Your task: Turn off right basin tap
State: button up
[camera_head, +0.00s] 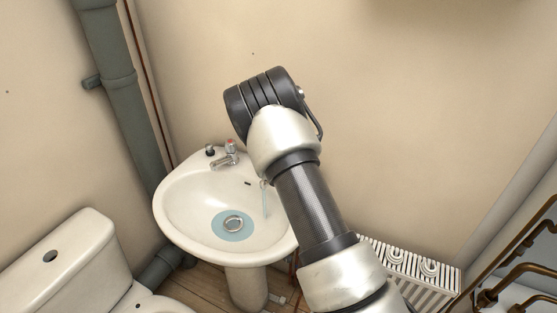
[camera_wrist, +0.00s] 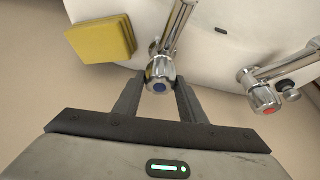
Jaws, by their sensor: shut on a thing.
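The right basin tap (camera_wrist: 160,72) is chrome with a blue-marked knob. In the wrist view, my gripper (camera_wrist: 156,83) has one finger on each side of this knob and is shut on it. In the head view my arm hides the gripper and most of this tap. A thin stream of water (camera_head: 264,199) falls there into the white basin (camera_head: 184,213), where bluish water lies around the drain. The other tap, with a red mark, is at the basin's back left in the head view (camera_head: 228,154) and on the right in the wrist view (camera_wrist: 262,97).
A yellow sponge (camera_wrist: 100,39) lies on the basin rim beside the held tap. A toilet (camera_head: 72,255) stands at the left. A grey pipe (camera_head: 122,95) runs up the corner. A white radiator (camera_head: 425,275) and copper pipes (camera_head: 520,270) are at the lower right.

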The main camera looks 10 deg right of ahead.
jog(key=m+g+h+b, duration=0.1)
jog(key=m, duration=0.2)
jog(key=m+b, duration=0.1)
jog(key=m, duration=0.2)
jog(key=shift+f+m+g+h, duration=0.1)
jog(key=shift+m+g+h, duration=0.2)
jog(key=shift+g+h, duration=0.1)
jog(key=m+g, duration=0.1)
jog(key=m, duration=0.2)
jog(key=shift+w+m+h, duration=0.1)
jog(key=shift+m+h, duration=0.2)
jog(key=shift+m+g, duration=0.6)
jog(key=shift+m, duration=0.3)
jog(key=shift+m+p, duration=0.3)
jog(key=shift+m, duration=0.1)
jog(key=o, duration=1.1)
jog(key=shift+c, duration=0.2)
notch_tip(320, 180, up, 10)
jog(key=p, duration=0.5)
jog(key=shift+p, duration=0.4)
